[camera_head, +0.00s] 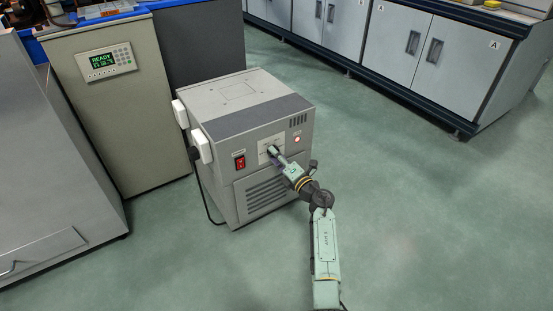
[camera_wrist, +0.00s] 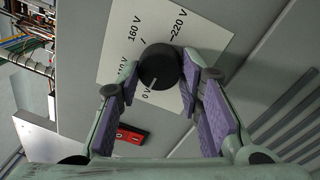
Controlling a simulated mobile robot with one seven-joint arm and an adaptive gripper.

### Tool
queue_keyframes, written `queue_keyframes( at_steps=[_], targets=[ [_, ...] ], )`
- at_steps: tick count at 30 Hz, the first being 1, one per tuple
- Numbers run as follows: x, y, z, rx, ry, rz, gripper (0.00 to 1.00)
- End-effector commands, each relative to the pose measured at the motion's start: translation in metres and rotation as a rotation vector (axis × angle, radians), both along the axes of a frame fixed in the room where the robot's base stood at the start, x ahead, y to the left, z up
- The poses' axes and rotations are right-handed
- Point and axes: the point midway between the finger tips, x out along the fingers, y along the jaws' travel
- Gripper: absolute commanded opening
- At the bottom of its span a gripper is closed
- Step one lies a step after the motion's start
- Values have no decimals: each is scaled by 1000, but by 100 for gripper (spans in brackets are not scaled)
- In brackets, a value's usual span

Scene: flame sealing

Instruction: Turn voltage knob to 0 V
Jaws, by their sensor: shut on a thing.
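The voltage knob (camera_wrist: 160,66) is a round black dial on a white plate (camera_wrist: 118,30) on the front of a grey cabinet. The 0 V label lies just below the knob. A short pale mark shows at the knob's lower edge, near 0 V; I cannot tell exactly where it points. My gripper (camera_wrist: 158,72), with purple finger pads, is shut on the knob from both sides. In the head view my gripper (camera_head: 273,152) reaches the plate and hides the knob.
A red rocker switch (camera_head: 239,162) sits left of the plate, and a lit lamp (camera_head: 297,139) to its right. Vents lie below. A beige cabinet (camera_head: 115,110) with a display reading READY stands at left. The floor (camera_head: 420,210) at right is clear.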

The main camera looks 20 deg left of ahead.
Motion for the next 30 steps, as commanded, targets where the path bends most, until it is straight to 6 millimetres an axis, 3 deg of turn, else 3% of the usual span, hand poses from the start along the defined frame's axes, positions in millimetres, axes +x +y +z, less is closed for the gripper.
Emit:
queue_keyframes(
  at_steps=[23, 24, 30],
  targets=[
    [1, 0, 0, -60, -76, -2, 6],
    [1, 0, 0, -60, -76, -2, 36],
    [1, 0, 0, -59, -75, -1, 49]
  ],
)
